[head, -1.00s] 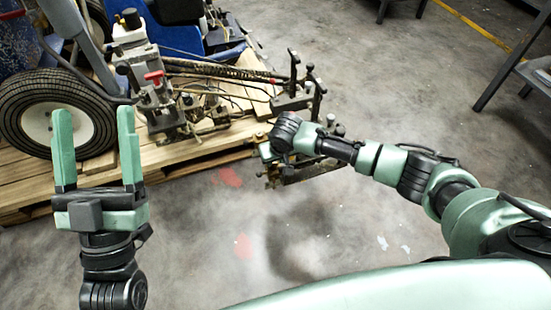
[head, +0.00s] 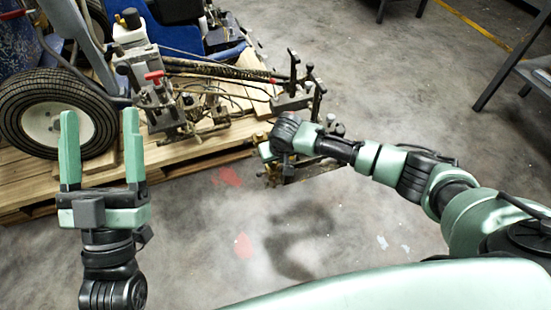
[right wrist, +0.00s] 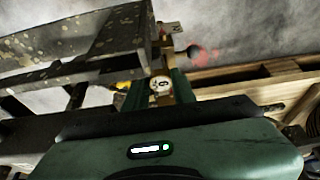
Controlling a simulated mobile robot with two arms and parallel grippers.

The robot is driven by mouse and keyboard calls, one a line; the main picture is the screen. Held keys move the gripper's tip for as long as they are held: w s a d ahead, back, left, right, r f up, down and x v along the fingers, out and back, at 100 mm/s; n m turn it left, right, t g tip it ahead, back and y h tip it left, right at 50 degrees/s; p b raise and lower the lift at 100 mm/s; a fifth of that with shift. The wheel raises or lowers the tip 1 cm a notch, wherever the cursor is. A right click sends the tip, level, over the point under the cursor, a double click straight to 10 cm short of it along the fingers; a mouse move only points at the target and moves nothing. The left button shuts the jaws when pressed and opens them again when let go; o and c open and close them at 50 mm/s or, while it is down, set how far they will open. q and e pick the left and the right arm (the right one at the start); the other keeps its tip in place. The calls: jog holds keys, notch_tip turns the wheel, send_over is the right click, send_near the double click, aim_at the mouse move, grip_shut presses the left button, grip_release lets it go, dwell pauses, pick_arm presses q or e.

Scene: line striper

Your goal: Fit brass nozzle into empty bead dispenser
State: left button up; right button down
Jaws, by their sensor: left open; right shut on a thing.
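My right gripper (right wrist: 157,92) is shut on a small brass piece with a pale round face (right wrist: 160,85), seen between its green fingers in the right wrist view. I take this piece for the brass nozzle. It sits close against brass fittings (right wrist: 166,48) beside a paint-spattered metal bar; whether it is seated in them I cannot tell. In the head view my right wrist hides most of this spot; brass-coloured parts (head: 270,174) show just below it. I cannot tell which fitting is the empty bead dispenser. My left gripper (head: 98,120) is open and empty, pointing up near the wheel.
The striper's metal arm and clamps (head: 292,98) stand just beyond my right wrist. A wooden pallet (head: 190,165) carries machine parts (head: 155,95), with a black-tyred wheel (head: 50,115) at left. A dark-legged table (head: 515,70) stands at right. The concrete floor between is clear.

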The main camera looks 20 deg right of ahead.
pick_arm(q)
jog(key=shift+w+f+g, duration=0.3)
jog(key=shift+w, duration=0.05)
dwell(0.6)
jog(key=shift+w+f+g+y+p, duration=0.1)
jog(key=shift+w+f+g+p, duration=0.05)
jog(key=shift+w+f+g, duration=0.3)
jog(key=shift+w+f+g+y+p, duration=0.1)
jog(key=shift+f+g+p, duration=0.15)
jog(key=shift+f, duration=0.3)
jog(key=shift+w+f+g+y+p, duration=0.1)
jog(key=shift+w+f+g, duration=0.2)
jog(key=shift+f+g, duration=0.15)
dwell(0.8)
jog(key=shift+f, duration=0.15)
dwell(0.7)
jog(key=shift+s+r+t, duration=0.3)
jog(key=shift+r+t, duration=0.15)
jog(key=shift+r, duration=0.15)
jog(key=shift+d, duration=0.1)
jog(key=shift+w+f+g+y+p, duration=0.15)
jog(key=shift+w+f+g, duration=0.1)
jog(key=shift+f+g, duration=0.35)
jog(key=shift+w+f+g+y+p, duration=0.1)
jog(key=shift+w+f+g+y, duration=0.15)
jog(key=shift+f, duration=0.55)
jog(key=shift+w+f+g+y+p, duration=0.1)
jog(key=shift+w+f+g, duration=0.15)
jog(key=shift+f+g, duration=0.35)
